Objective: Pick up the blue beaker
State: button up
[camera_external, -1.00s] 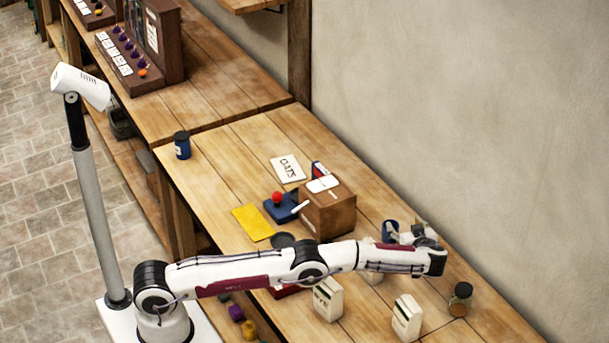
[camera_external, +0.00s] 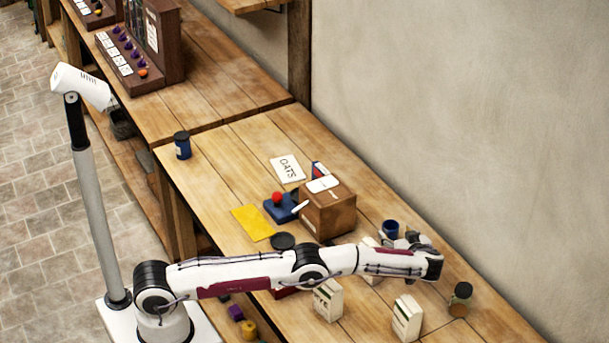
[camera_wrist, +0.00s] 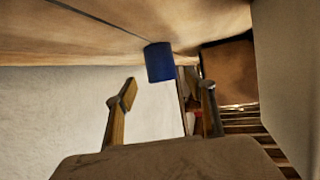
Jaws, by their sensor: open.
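The blue beaker (camera_external: 390,229) stands on the wooden workbench near the wall, to the right of the brown box. In the wrist view the blue beaker (camera_wrist: 160,62) shows between and beyond the two fingers, touching neither as far as I can see. My gripper (camera_wrist: 165,95) is open and empty. In the external view my gripper (camera_external: 410,241) is just beside the beaker and partly covers its lower part.
A brown box (camera_external: 330,215) stands left of the beaker. White cartons (camera_external: 407,318) (camera_external: 328,299) and a dark-lidded jar (camera_external: 460,300) stand towards the front. A blue lidded jar (camera_external: 182,146) is at the bench's left edge. The wall (camera_external: 450,130) runs close behind.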

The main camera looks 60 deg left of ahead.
aim_at(393, 231)
jog(key=shift+a, duration=0.15)
jog(key=shift+x, duration=2.55)
jog(key=shift+s, duration=0.1)
jog(key=c, duration=1.3)
